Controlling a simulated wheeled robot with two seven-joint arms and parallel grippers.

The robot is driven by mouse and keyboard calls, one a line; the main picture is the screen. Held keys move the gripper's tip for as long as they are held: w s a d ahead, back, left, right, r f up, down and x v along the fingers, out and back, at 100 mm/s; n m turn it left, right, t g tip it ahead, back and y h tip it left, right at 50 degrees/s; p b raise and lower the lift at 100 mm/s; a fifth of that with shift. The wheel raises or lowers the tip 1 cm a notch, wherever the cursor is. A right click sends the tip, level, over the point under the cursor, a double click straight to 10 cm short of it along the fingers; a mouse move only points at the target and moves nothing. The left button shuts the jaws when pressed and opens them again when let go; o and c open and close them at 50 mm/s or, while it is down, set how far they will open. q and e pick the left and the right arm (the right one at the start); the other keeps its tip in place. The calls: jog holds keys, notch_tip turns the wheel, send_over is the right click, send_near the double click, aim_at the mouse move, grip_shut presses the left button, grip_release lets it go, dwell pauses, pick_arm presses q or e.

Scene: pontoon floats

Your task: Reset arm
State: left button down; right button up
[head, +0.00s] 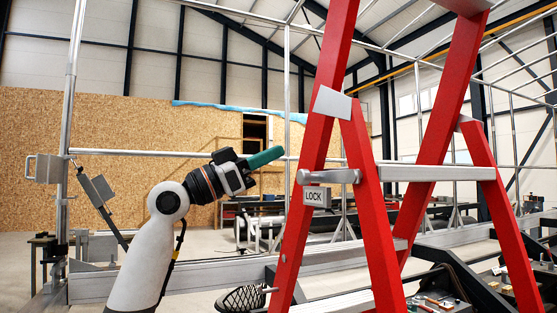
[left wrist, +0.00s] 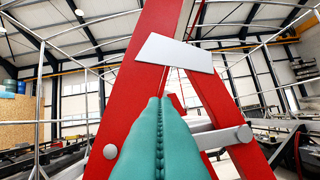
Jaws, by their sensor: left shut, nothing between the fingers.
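My left arm rises from the bottom in the head view. Its gripper (head: 265,157) has green fingers pressed together, with nothing between them. The fingers point right, towards a red A-shaped frame (head: 323,120), and look slightly short of it; the exact gap is hard to judge. In the left wrist view, the shut green fingers (left wrist: 160,105) point at the red frame (left wrist: 135,88), below a blank white plate (left wrist: 175,52). My right gripper is not in view.
A metal post (head: 72,120) with a grey box (head: 50,169) stands at the left. A dark ribbed object (head: 240,299) lies low near the frame's foot. Metal rails (head: 200,273) run across behind my arm. Open air lies between the post and my gripper.

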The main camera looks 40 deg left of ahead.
pick_arm(q)
jog(key=d+b+v, duration=0.1)
jog(key=b+v, duration=0.2)
jog(key=v, duration=0.3)
jog(key=shift+s, duration=0.2)
